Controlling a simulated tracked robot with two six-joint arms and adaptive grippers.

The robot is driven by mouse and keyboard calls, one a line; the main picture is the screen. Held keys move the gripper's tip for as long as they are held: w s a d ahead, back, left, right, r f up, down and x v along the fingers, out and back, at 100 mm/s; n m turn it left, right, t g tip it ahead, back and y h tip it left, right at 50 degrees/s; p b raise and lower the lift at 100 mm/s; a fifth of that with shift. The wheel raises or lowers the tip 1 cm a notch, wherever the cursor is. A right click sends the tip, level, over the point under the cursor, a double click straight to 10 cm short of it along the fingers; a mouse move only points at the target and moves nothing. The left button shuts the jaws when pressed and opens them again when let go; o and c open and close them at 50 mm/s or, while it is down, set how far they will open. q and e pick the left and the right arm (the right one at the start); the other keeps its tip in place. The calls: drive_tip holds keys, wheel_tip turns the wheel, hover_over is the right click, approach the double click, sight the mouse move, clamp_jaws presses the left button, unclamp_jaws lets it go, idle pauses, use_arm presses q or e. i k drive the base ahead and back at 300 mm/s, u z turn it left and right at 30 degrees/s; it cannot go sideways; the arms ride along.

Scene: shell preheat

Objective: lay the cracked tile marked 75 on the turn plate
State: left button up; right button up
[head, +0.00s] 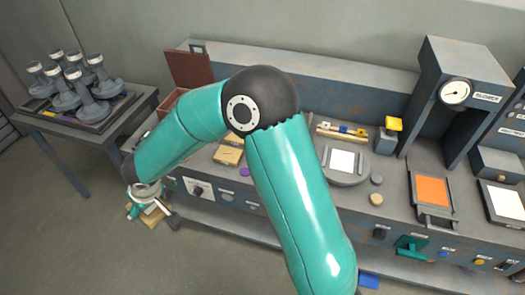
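One of my arms, which I take as the right, comes in from the bottom right, bends at a dark elbow and reaches down to the left. Its gripper (150,207) is over the floor, left of the bench front. A small tan tile (153,219) shows between its fingers, and the gripper looks shut on it. No number or crack can be read on it. The turn plate (345,178), a round grey disc with a white square on top, is on the bench right of my arm. My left gripper is not in view.
A tan tile stack (229,156) lies on the bench behind my arm. A side table (90,124) at the left holds several grey pedestals. The orange plate (433,190) and gauge press (455,93) are at the right. A yellow-topped post (393,124) stands near the turn plate.

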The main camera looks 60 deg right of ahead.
sight(342, 160)
drive_tip(key=z, duration=0.1)
drive_tip(key=k, duration=0.35)
drive_tip(key=u, duration=2)
drive_tip(key=i, duration=0.1)
drive_tip(key=z, duration=3.6)
drive_tip(key=i, duration=0.2)
drive_tip(key=z, duration=0.3)
drive_tip(key=i, duration=0.85)
drive_tip(key=u, duration=0.2)
drive_tip(key=k, duration=0.8)
drive_tip(key=z, duration=0.2)
drive_tip(key=i, duration=0.7)
